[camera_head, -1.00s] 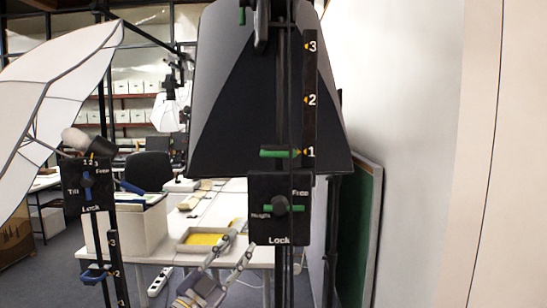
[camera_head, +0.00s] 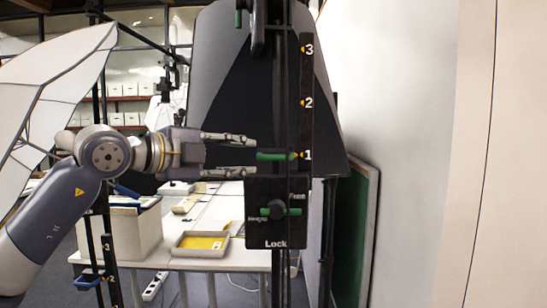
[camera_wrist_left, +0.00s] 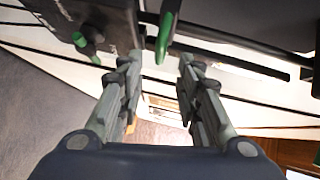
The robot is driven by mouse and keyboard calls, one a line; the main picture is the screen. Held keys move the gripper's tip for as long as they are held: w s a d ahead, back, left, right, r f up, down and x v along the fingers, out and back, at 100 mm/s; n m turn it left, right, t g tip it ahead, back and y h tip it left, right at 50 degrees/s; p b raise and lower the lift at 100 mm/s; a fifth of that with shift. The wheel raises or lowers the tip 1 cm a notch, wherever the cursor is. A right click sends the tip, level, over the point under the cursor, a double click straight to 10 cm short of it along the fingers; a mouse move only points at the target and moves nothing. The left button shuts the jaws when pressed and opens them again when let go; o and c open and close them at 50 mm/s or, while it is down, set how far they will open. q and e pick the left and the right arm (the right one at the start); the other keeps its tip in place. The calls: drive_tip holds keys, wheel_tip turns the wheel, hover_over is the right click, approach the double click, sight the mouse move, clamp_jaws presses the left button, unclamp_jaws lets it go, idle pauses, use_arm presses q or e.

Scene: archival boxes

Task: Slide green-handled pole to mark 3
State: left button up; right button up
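The pole's green handle (camera_head: 275,156) sticks out level to the left, beside mark 1 on the dark numbered strip (camera_head: 306,100); marks 2 and 3 are above. My left gripper (camera_head: 252,155) comes in level from the left. It is open, one finger above and one below the handle's left end. In the left wrist view the handle (camera_wrist_left: 167,35) points in between the open fingertips (camera_wrist_left: 158,60), with gaps on both sides. My right gripper is not in view.
A black box with a green-barred knob (camera_head: 278,210), marked Free and Lock, sits just below the handle. The bar lies level. A large black softbox (camera_head: 225,80) stands behind. A white table with a yellow-bottomed tray (camera_head: 176,252) is behind the arm.

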sight(272, 156)
use_arm(q)
drive_tip(key=p+x, duration=0.4)
drive_tip(key=x, duration=0.5)
drive_tip(key=shift+s+d+r, duration=0.1)
drive_tip(key=shift+d, duration=0.05)
drive_tip(key=shift+w+d, duration=0.35)
drive_tip(key=shift+w, duration=0.05)
drive_tip(key=shift+f, duration=0.25)
clamp_jaws()
